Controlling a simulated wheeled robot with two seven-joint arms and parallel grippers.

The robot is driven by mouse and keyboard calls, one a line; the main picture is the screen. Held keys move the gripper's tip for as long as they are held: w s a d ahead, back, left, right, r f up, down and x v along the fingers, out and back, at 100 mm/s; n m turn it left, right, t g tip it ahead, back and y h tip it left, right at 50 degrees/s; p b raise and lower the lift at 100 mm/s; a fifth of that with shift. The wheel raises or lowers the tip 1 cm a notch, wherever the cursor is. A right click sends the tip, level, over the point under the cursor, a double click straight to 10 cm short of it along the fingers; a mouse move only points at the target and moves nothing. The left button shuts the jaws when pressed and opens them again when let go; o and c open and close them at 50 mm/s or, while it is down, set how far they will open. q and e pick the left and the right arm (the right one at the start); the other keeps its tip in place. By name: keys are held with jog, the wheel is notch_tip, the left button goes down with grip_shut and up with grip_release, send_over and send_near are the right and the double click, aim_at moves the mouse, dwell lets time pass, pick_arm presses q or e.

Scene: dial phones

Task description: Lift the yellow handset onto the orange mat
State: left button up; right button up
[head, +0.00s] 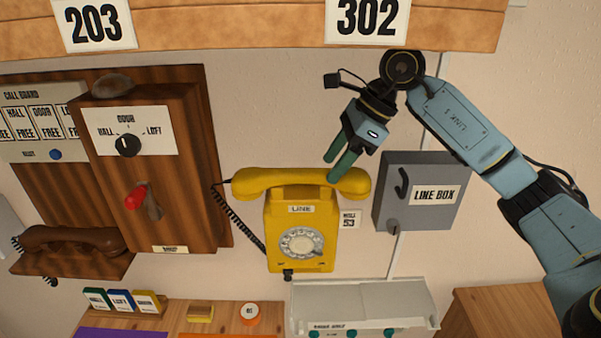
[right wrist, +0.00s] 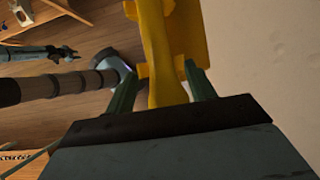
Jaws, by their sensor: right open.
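The yellow handset (head: 290,181) lies across the cradle on top of the yellow wall phone (head: 298,235), with its curly cord hanging at the left. My right gripper (head: 333,168) is open, its fingertips at the handset's right end in the head view. In the right wrist view, the handset (right wrist: 160,50) runs between the two open fingers; I cannot tell whether they touch it. The orange mat (head: 228,336) shows only as a strip at the bottom edge of the head view. What looks like my left gripper (right wrist: 68,53) shows small in the right wrist view.
A grey line box (head: 425,192) is on the wall right of the phone. A wooden panel with a red lever (head: 136,198) is at left.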

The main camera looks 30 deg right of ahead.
aim_at(304, 171)
jog(key=shift+w+a, duration=0.35)
jog(key=shift+a, duration=0.2)
jog(key=shift+w+a, duration=0.15)
jog(key=shift+a, duration=0.05)
jog(key=shift+w+a+p, duration=0.35)
jog(key=shift+a, duration=0.25)
jog(key=shift+w+a+p, duration=0.3)
jog(key=shift+w+a, duration=0.05)
jog(key=shift+a, duration=0.25)
jog(key=x, duration=0.2)
jog(key=shift+w+a+f, duration=0.15)
jog(key=shift+w+a, duration=0.05)
jog(key=shift+a, duration=0.1)
jog(key=shift+f, duration=0.25)
pick_arm(q)
jog(key=shift+w+d+r, duration=0.15)
jog(key=shift+w+r, duration=0.8)
pick_arm(e)
jog(key=shift+f, duration=0.15)
pick_arm(q)
jog(key=shift+f, duration=0.3)
pick_arm(e)
jog(key=shift+w+f, duration=0.1)
jog(key=shift+f, duration=0.1)
